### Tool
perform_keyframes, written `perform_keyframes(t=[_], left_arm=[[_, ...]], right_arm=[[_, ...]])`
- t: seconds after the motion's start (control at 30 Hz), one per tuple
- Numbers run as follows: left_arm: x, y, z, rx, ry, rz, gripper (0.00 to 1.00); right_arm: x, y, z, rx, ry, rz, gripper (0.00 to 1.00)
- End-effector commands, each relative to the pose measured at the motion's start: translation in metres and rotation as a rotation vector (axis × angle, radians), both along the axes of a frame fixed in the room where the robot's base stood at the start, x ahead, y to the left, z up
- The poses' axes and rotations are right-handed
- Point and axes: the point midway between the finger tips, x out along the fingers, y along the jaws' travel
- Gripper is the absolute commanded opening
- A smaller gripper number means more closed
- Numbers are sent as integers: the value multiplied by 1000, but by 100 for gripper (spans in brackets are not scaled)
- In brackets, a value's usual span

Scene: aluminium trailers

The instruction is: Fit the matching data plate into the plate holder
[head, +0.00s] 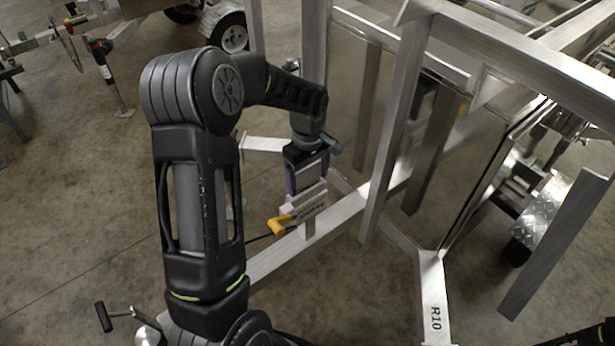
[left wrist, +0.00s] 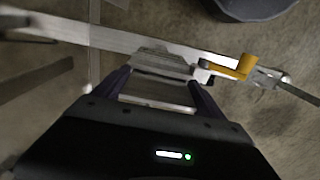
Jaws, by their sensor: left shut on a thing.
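My left gripper (head: 307,178) points down over the trailer frame, its purple fingers shut on a flat silvery plate (head: 306,192). In the left wrist view a pale edge of the plate (left wrist: 156,103) shows between the fingers (left wrist: 160,90). Just below the gripper, at the rail, is a metal fitting (head: 311,210) with small dark lettering, probably the plate holder; the lettering is too small to read. A yellow lever (head: 283,224) sits beside it, also seen in the left wrist view (left wrist: 243,67). I cannot tell whether plate and fitting touch. My right gripper is not in view.
Aluminium uprights and rails (head: 397,130) stand close to the right of my left arm. A beam marked R10 (head: 436,300) runs at lower right. A red-topped jack stand (head: 105,65) and wheel (head: 229,33) are at the back left. The floor at left is mostly clear.

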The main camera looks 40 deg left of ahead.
Motion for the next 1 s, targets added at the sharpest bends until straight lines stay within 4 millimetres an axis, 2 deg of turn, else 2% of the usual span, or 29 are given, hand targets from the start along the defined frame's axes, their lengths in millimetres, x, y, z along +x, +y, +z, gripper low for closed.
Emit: perform_keyframes(t=[0.57, 1.0], left_arm=[[0, 1, 0, 0, 0, 2, 32], [0, 1, -10, 0, 0, 1, 32]], right_arm=[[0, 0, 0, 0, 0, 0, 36], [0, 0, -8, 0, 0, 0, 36]])
